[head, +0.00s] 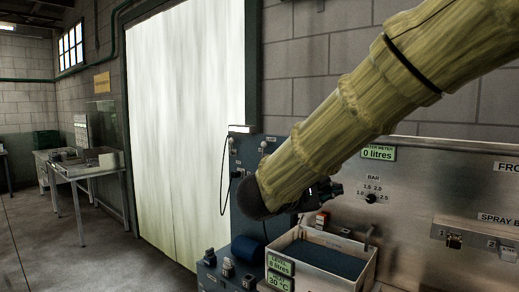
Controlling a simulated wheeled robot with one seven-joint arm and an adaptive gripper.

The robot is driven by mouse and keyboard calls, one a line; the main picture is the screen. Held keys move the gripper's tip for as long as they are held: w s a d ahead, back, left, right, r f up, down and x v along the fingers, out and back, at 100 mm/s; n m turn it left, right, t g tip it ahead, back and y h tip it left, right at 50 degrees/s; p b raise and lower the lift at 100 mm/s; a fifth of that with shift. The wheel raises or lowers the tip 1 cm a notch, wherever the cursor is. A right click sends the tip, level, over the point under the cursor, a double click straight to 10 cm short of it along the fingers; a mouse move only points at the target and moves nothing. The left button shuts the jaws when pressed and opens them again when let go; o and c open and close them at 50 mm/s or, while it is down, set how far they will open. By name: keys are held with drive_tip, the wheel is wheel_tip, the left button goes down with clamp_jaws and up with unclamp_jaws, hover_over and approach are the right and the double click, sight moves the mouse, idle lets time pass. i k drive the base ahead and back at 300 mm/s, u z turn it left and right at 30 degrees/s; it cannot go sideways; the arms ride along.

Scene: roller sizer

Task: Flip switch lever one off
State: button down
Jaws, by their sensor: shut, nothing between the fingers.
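A metal panel at the right carries a box lettered "SPRAY B…", cut off by the picture's edge. On it, switch lever one (453,241) is a small brass-coloured lever beside the numeral 1. A second lever (508,253) by the numeral 2 sits to its right and is partly cut off. I cannot tell the exact tilt of either lever. My gripper (331,190) shows as a dark shape behind the end of my yellowish arm, mostly hidden. It is shut and empty, left of lever one and apart from it.
A tray-like bin (327,256) with a blue inside stands below my gripper. A dial marked BAR (371,198) and a green display reading 0 litres (378,153) are on the panel. A blue panel (245,155) stands left. A work table (85,169) is far left; the floor there is clear.

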sight(231, 141)
drive_tip(key=z, duration=0.4)
drive_tip(key=k, duration=0.5)
drive_tip(key=z, duration=0.3)
drive_tip(key=i, duration=0.9)
drive_tip(key=u, duration=0.8)
drive_tip(key=i, duration=1.8)
drive_tip(key=u, duration=0.95)
drive_tip(key=i, duration=0.35)
drive_tip(key=u, duration=0.1)
